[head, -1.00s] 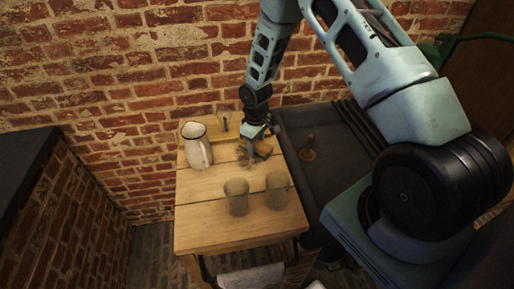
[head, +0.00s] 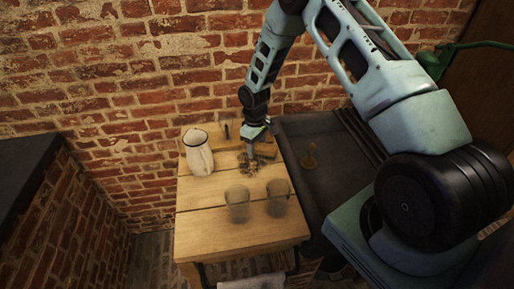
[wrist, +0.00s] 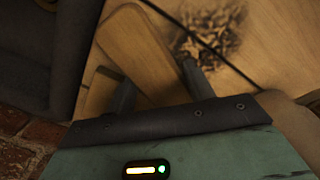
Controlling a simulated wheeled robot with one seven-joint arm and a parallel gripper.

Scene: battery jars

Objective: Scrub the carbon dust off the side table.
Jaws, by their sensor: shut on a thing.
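The side table (head: 205,225) has a light wooden plank top. A dark, speckled patch of carbon dust (head: 250,164) lies on its back half; it also shows in the wrist view (wrist: 212,30), across a gap between planks. My gripper (head: 258,146) is low over the table's back right, beside the dust. It is shut on a brown wooden block, likely a scrub brush (wrist: 148,50), which shows between the fingers in the wrist view. The block (head: 267,151) is small and partly hidden in the head view. Its underside is hidden, so I cannot tell if it touches the table.
A white jug with a dark rim (head: 198,155) stands at the table's back left. Two glass jars (head: 237,203) (head: 277,197) stand in front of the dust. A dark sink-like unit (head: 325,190) adjoins on the right, with a small wooden-looking object (head: 310,158). A brick wall is behind.

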